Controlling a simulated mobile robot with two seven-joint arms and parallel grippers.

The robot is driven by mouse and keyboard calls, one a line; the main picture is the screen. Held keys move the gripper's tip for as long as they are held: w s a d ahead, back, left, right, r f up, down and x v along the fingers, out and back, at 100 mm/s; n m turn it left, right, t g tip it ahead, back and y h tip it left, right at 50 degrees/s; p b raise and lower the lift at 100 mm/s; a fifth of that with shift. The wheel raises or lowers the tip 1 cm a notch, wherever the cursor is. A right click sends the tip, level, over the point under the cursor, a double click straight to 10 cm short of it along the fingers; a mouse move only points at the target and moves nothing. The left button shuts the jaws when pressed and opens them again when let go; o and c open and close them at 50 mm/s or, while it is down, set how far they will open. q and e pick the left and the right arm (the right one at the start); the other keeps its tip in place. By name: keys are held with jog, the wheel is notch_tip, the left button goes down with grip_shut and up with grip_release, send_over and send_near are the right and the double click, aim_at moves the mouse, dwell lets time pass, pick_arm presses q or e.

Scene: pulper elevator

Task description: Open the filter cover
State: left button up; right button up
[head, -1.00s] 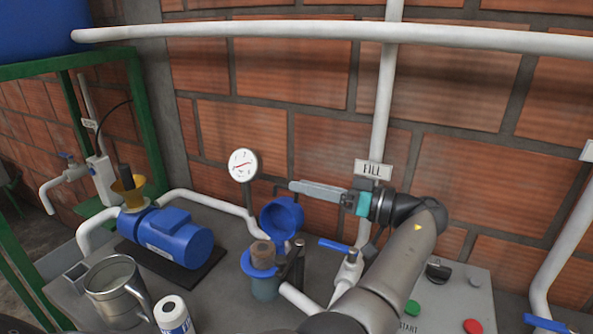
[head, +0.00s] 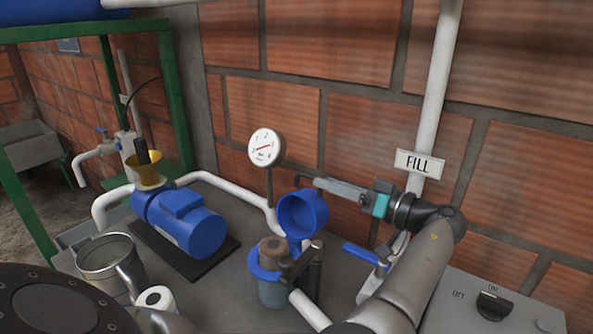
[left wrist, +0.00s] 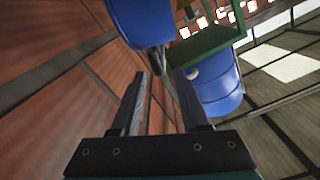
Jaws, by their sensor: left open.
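The blue filter cover (head: 303,213) stands swung up and tilted in the head view, its hollow inside facing the camera. It is above and behind the filter housing (head: 270,290), which has a blue rim and a brown cartridge (head: 272,247) showing in its open top. My left gripper (head: 317,183) points left, just above and right of the cover's upper edge. I cannot tell whether it touches the cover. Its two fingers (left wrist: 160,78) are apart and empty in the left wrist view. The cover cannot be made out for certain there. My right gripper is not in view.
A pressure gauge (head: 266,147) stands behind the cover. A blue-handled valve (head: 367,256) and dark lever (head: 300,265) are right of the housing. The brick wall (head: 350,120) is close behind.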

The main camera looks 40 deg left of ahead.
aim_at(300, 174)
pick_arm(q)
jog(key=a, duration=0.6)
jog(key=s+a, duration=0.1)
jog(key=a, duration=0.2)
jog(key=shift+p, duration=0.3)
grip_shut()
dwell(0.9)
